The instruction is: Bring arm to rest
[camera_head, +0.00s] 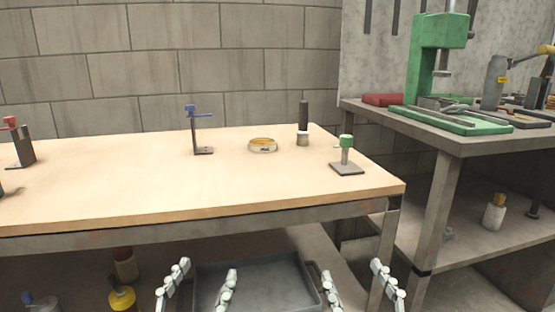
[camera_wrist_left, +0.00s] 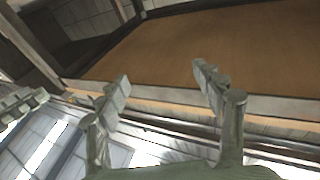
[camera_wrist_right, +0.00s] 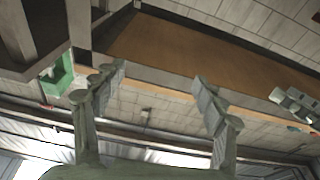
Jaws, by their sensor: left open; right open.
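My left gripper (camera_head: 200,285) is at the bottom of the head view, in front of the table's near edge, with its two fingers spread and nothing between them. My right gripper (camera_head: 362,285) is beside it to the right, also spread and empty. In the left wrist view the fingers of my left gripper (camera_wrist_left: 160,85) stand apart below the table. In the right wrist view the fingers of my right gripper (camera_wrist_right: 160,85) stand apart too. Neither gripper touches anything that I can see.
The wooden table (camera_head: 110,190) holds a blue-topped stand (camera_head: 196,130), a tape roll (camera_head: 262,145), a dark cylinder (camera_head: 303,118), a green-topped stand (camera_head: 346,158) and a red-topped stand (camera_head: 20,145). A grey tray (camera_head: 255,275) is on the shelf below. A green press (camera_head: 435,60) stands at right.

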